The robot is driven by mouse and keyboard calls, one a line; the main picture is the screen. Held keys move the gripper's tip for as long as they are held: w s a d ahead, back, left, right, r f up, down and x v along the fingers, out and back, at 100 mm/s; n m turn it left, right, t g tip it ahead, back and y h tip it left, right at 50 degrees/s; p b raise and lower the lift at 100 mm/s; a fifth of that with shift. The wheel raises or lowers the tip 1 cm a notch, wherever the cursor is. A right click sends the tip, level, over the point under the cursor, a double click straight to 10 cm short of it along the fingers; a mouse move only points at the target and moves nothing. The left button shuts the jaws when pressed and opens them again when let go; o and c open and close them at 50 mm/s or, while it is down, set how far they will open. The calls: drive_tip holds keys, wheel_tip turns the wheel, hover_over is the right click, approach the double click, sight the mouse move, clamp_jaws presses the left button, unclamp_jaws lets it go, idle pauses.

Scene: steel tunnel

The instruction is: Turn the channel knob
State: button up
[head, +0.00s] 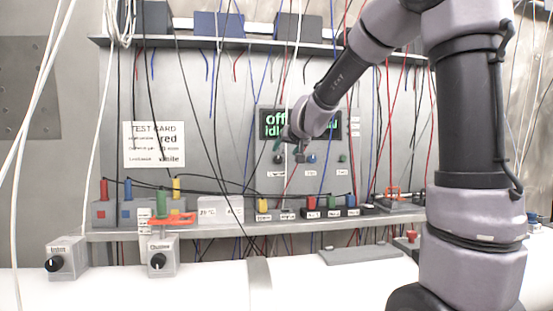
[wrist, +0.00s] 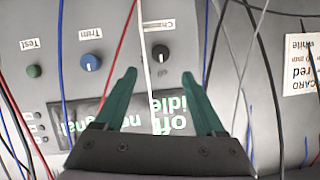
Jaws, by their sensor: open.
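The black channel knob (wrist: 160,52) is on a grey wall panel in the wrist view, with a small white mark on its edge. Its label, partly covered by a white cable, begins with "Ch". In the head view the knob (head: 278,160) is on the panel below the display. My gripper (wrist: 159,75) is open, its two green fingers on either side of the knob's line and the knob just beyond the tips. Nothing is between the fingers except the thin cable crossing the view. In the head view my gripper (head: 293,147) is in front of the display.
The blue Trim knob (wrist: 91,62) and green Test knob (wrist: 34,71) are beside the channel knob. The display (wrist: 115,115) reads "off", "idle". Loose cables hang around the panel. Two boxes with black knobs (head: 67,257) (head: 161,255) stand in front of the shelf (head: 200,234).

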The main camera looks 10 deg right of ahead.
sight(279, 158)
drive_tip(key=x, duration=0.8)
drive_tip(key=shift+w+a+f, duration=0.1)
drive_tip(key=shift+w+f, duration=0.05)
drive_tip(key=shift+w, duration=0.2)
clamp_jaws()
